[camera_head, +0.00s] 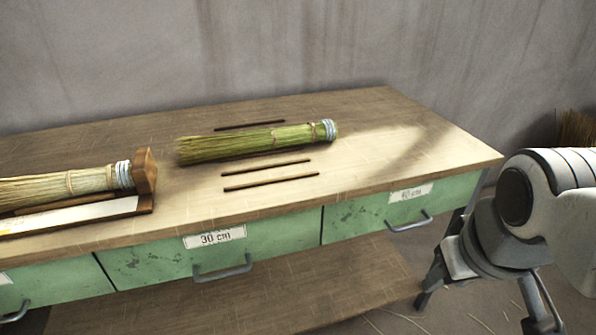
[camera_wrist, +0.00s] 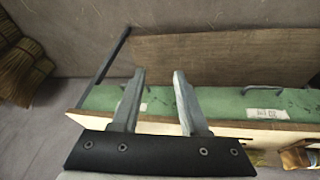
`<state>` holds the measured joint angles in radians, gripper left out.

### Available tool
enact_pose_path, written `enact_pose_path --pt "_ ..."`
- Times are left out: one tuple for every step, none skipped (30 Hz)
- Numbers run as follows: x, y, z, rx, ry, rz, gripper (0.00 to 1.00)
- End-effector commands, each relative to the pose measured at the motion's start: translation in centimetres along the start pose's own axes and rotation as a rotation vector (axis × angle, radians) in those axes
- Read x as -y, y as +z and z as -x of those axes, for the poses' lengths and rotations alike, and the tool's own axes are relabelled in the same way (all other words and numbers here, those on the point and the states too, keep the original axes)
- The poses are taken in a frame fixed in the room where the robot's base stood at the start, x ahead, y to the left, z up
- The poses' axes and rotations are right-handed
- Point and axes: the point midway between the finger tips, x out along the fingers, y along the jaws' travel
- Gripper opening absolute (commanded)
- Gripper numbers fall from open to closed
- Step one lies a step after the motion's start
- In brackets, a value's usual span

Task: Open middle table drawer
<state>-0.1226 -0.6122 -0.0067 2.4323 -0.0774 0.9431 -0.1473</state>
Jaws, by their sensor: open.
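The green middle drawer (camera_head: 150,262) is closed under the tabletop. It has a label reading "30 cm" (camera_head: 215,237) and a grey bar handle (camera_head: 222,270). The drawer label (camera_wrist: 268,113) also shows upside down in the wrist view, right of my fingers.
The right drawer (camera_head: 350,222) and left drawer (camera_head: 65,285) are closed. A green broom bundle (camera_head: 250,144) and thin sticks (camera_head: 270,181) lie on the tabletop (camera_head: 420,160). A pale broom (camera_head: 60,187) lies at left. A lower shelf (camera_head: 250,300) is below. Straw bundles (camera_wrist: 22,65) stand by the wall.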

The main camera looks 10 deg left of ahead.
Motion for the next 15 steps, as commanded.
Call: enact_pose_path --pt "0.6 -0.9 -0.1 0.044 -0.006 0.114 0.44" --pt "0.9 -1.4 -0.2 0.068 -0.007 0.186 0.44" --pt "1.3 -2.0 -0.5 0.101 -0.007 0.283 0.44" --pt "1.6 -2.4 -0.7 0.124 -0.007 0.356 0.44" --pt "2.0 -2.9 -0.9 0.147 -0.008 0.428 0.44" --pt "2.5 -3.5 -1.2 0.177 -0.008 0.524 0.44" --pt "2.9 -3.9 -1.4 0.201 -0.008 0.597 0.44" --pt "3.4 -4.4 -1.6 0.222 -0.008 0.670 0.44" --pt "4.0 -5.0 -2.0 0.253 -0.007 0.768 0.44" --pt "4.5 -5.4 -2.2 0.275 -0.007 0.840 0.44" --pt "5.0 -5.8 -2.5 0.296 -0.007 0.913 0.44" --pt "5.8 -6.4 -2.9 0.328 -0.005 1.011 0.44" --pt "6.4 -6.8 -3.1 0.349 -0.004 1.084 0.44" --pt "7.0 -7.2 -3.4 0.371 -0.003 1.158 0.44" --pt "7.8 -7.7 -3.8 0.402 0.000 1.254 0.44"
